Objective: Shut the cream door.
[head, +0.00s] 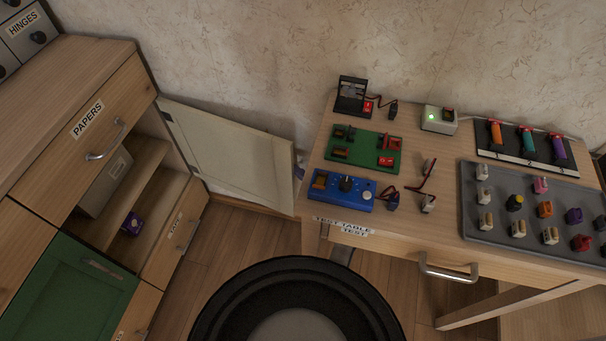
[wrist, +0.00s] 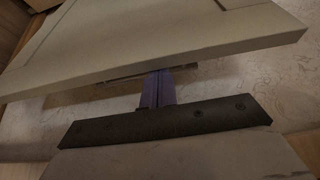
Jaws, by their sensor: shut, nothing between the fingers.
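The cream door (head: 232,156) stands wide open from the cabinet on the left, its inner panel facing the room and its free edge near the table. In the wrist view the door (wrist: 150,45) spans the top, its edge just beyond my fingertips. A thin bar, probably its handle, shows under that edge. My gripper (wrist: 158,75) has its purplish fingers shut with nothing between them, close to the bar; I cannot tell whether they touch. In the head view only a small purplish part shows beside the door's free edge; the door hides the rest.
A green door (head: 75,287) is below. The test table (head: 440,215), bearing switches and a grey tray (head: 480,220), stands close right of the door. Floor shows between.

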